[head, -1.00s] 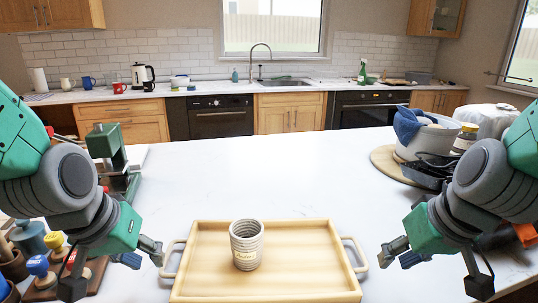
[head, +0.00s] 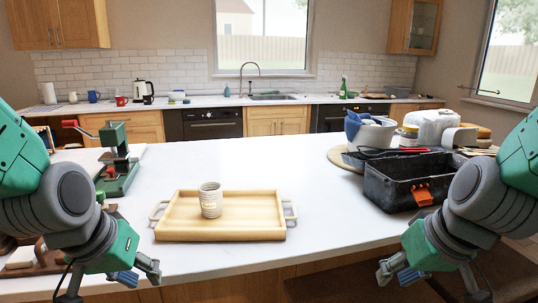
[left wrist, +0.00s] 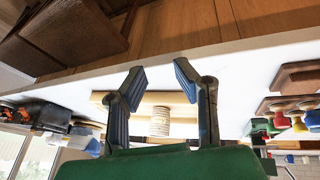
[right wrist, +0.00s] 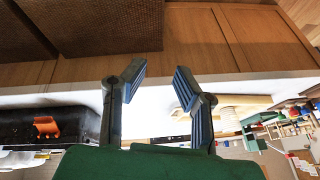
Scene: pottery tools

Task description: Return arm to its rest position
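My left gripper (head: 140,275) is at the lower left of the head view, in front of the counter's near edge. In the left wrist view its two fingers (left wrist: 156,85) stand apart with nothing between them. My right gripper (head: 395,272) is at the lower right of the head view, also by the near edge. In the right wrist view its fingers (right wrist: 158,85) are apart and empty. A wooden tray (head: 255,230) lies on the counter between the arms, clear of both grippers. A ribbed grey cup (head: 210,200) stands upright on it.
A black toolbox (head: 395,190) with an orange latch stands at the right. Behind it are a white bowl (head: 372,136) with blue cloth. A green press (head: 117,160) stands at the left. The white counter (head: 240,160) behind the tray is clear.

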